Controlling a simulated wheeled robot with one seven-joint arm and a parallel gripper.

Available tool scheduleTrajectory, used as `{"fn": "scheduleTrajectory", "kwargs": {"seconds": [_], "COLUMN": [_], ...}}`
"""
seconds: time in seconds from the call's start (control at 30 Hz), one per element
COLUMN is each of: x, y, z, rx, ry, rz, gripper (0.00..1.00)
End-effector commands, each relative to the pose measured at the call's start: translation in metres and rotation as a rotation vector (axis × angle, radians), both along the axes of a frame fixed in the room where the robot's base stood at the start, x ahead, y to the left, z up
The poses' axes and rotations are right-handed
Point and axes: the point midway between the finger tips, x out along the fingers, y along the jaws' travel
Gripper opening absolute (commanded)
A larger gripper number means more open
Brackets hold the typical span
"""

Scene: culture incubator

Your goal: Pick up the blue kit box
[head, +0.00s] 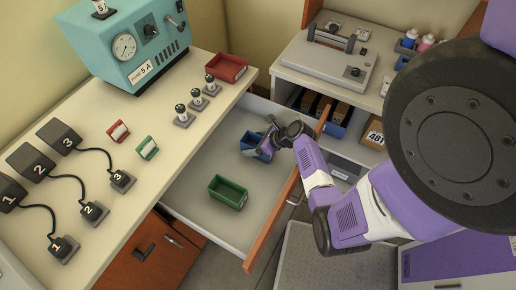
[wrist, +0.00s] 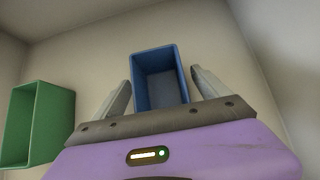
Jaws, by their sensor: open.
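The blue kit box (head: 250,145) is an open-topped box inside the pulled-out drawer (head: 188,205), partly hidden by my gripper in the head view. In the wrist view the blue kit box (wrist: 160,78) lies between my two fingers, with its hollow inside showing. My gripper (head: 266,140) is open, one finger on each side of the box. Gaps show between the fingers (wrist: 160,90) and the box walls, so it does not look gripped. A green box (head: 228,192) stands in the same drawer, nearer the front; it also shows at left in the wrist view (wrist: 40,122).
The drawer's wooden front (head: 272,225) and side walls bound the space. A red tray (head: 226,67), several small knobbed pieces and a teal machine (head: 128,45) stand on the counter (head: 150,110). A shelf with boxes is at right. The drawer floor around the green box is clear.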

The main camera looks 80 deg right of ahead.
Motion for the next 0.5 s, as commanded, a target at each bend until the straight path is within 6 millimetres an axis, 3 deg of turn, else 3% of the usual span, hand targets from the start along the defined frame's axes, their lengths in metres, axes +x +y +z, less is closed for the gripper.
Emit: {"fn": "scheduleTrajectory", "kwargs": {"seconds": [0.33,0.5], "x": [0.0046,0.0045], "y": [-0.0013,-0.0012], "z": [-0.0054,-0.0054], "rx": [-0.001,-0.001], "ry": [0.0,0.0], "rz": [-0.001,-0.001], "gripper": [0.83,0.5]}}
